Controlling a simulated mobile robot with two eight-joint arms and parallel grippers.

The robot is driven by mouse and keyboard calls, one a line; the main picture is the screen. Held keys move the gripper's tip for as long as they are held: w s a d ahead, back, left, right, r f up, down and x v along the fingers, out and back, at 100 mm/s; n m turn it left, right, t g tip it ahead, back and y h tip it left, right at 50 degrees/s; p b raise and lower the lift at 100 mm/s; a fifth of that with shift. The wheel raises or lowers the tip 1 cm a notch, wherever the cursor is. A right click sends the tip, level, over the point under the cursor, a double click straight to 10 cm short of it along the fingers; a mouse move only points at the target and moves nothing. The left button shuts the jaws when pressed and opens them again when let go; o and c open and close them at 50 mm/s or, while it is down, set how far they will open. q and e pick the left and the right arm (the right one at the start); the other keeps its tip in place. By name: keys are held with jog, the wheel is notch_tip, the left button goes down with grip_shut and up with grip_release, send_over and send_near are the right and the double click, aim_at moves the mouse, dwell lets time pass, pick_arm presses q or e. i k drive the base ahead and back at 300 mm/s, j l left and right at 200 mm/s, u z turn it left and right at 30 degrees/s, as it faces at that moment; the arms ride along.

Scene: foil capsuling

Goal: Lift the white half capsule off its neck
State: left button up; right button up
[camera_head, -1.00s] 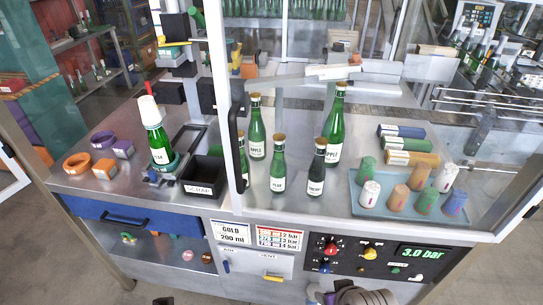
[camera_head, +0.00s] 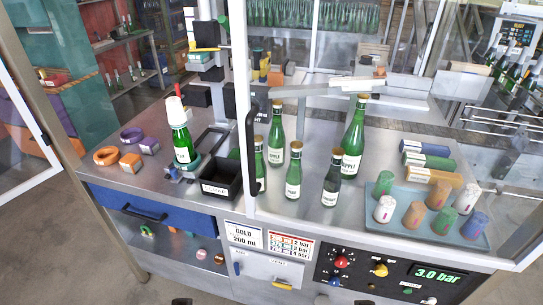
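A white half capsule (camera_head: 176,112) sits over the neck of a green bottle (camera_head: 183,146) at the left of the bench, with a small red tip above it. The bottle stands upright in a holder (camera_head: 184,168) beside the black scrap bin (camera_head: 221,187). Neither of my grippers shows in the head view. Only small dark bits, perhaps of my arms, touch the bottom edge. Nothing of mine is at the capsule.
Purple and orange rings (camera_head: 106,155) lie left of the bottle. A door frame post (camera_head: 243,100) stands right of it. Several gold-topped bottles (camera_head: 294,172) stand mid-bench. A blue tray (camera_head: 472,238) holds several coloured capsules at the right.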

aim_at(178, 119)
jog(key=i+j+z, duration=0.1)
jog(key=j, duration=0.4)
jog(key=i+j+z, duration=0.1)
jog(key=j, duration=0.4)
jog(key=i+j+z, duration=0.1)
jog(key=j, duration=0.4)
jog(key=i+j+z, duration=0.1)
jog(key=j, duration=0.4)
jog(key=i+j+z, duration=0.1)
jog(key=j, duration=0.45)
jog(key=i, duration=0.1)
